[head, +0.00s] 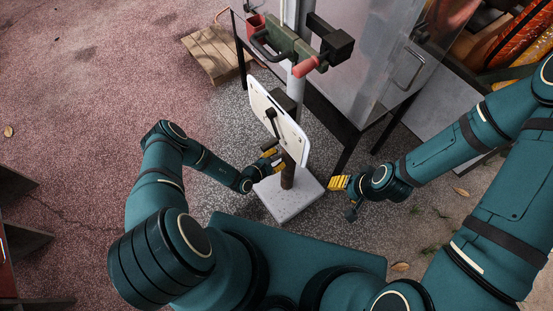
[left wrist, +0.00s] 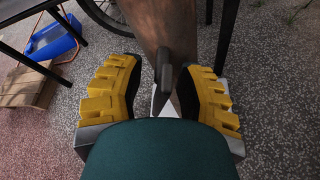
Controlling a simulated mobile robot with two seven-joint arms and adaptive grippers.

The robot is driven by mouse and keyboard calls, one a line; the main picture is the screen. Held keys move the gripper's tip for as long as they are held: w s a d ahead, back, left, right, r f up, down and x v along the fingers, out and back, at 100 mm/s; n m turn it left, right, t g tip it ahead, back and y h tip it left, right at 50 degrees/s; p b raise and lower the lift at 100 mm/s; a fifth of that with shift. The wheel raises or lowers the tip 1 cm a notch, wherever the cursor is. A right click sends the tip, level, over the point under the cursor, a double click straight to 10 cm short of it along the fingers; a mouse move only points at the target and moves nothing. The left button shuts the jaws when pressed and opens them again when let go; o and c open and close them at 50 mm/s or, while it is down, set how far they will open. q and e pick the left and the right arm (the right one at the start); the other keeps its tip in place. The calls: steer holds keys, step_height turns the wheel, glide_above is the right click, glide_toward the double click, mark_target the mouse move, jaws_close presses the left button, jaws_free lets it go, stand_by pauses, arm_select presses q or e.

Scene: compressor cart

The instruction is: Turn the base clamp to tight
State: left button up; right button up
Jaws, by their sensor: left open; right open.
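A brown post (head: 288,176) rises from a pale square base plate (head: 290,200) in the head view, with a white panel (head: 280,118) above. In the left wrist view the brown post (left wrist: 165,22) has a dark upright handle (left wrist: 163,68) in front of it, which looks like the base clamp's lever. My left gripper (head: 270,161) is beside the post; its open yellow fingers (left wrist: 158,72) stand either side of the handle, with no clear contact. My right gripper (head: 340,184) is open and empty, right of the base plate. Whether the clamp is tight cannot be told.
A grey pole (head: 297,70) with a green and red fixture (head: 290,48) stands behind the panel. A dark-framed cabinet (head: 365,60) is at the back right. A wooden pallet (head: 211,52) lies at the back left. A blue bin (left wrist: 55,38) shows in the left wrist view.

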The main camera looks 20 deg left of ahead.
arm_select(q)
steer(key=shift+c, duration=0.3)
jaws_close()
steer(key=shift+p, duration=0.35)
